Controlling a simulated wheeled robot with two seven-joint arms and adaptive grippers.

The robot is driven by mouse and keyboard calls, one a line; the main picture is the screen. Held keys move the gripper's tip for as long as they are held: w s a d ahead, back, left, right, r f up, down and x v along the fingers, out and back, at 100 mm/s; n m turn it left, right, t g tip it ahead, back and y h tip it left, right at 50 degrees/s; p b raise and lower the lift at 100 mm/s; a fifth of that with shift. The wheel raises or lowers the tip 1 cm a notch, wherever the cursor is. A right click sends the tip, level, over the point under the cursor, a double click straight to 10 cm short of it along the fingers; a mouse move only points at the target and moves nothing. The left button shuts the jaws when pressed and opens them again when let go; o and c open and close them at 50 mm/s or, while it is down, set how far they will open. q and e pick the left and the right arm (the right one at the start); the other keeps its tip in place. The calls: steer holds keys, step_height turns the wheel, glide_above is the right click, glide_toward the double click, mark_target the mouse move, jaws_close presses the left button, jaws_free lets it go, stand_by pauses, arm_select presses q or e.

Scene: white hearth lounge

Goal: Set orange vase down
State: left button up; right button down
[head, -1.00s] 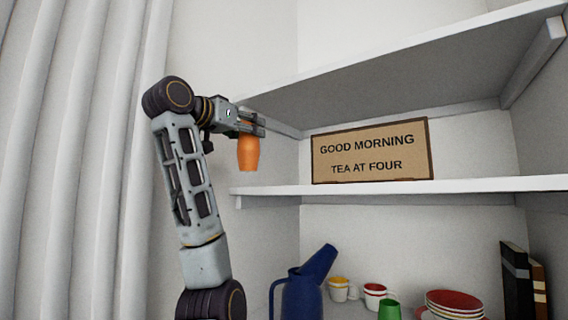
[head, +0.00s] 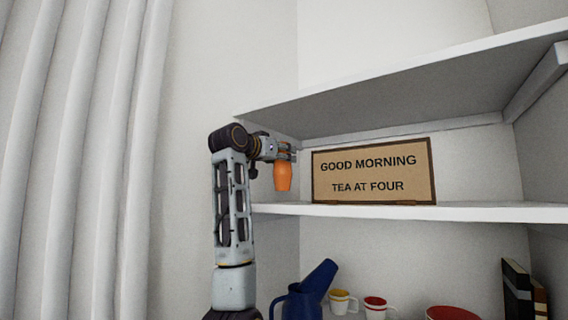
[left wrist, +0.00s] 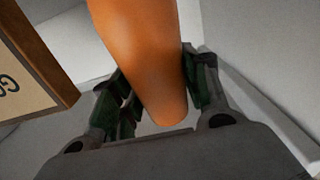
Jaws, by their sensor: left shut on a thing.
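The orange vase (head: 283,178) hangs upright from my left gripper (head: 287,152) in the head view. The gripper is shut on its upper end. The vase is at the left end of the middle shelf (head: 470,211), left of the sign, with its base a little above the level of the shelf's front edge. I cannot tell whether it is over the board or in front of it. In the left wrist view the vase (left wrist: 145,60) runs between the fingers, with the sign's edge at left. My right gripper is not in view.
A framed sign (head: 372,171) stands on the middle shelf, right of the vase. The upper shelf (head: 400,85) is close above the gripper. Below are a blue jug (head: 303,298), two cups (head: 340,301), a red bowl (head: 452,313) and books (head: 517,290). The shelf right of the sign looks clear.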

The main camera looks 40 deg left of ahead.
mark_target(284, 166)
arm_select(q)
steer(key=shift+w, duration=0.45)
steer(key=shift+f, duration=0.1)
steer(key=shift+f+p, duration=0.4)
steer(key=shift+f, duration=1.2)
steer(key=shift+f, duration=0.2)
steer(key=o, duration=1.2)
steer(key=shift+r, duration=0.15)
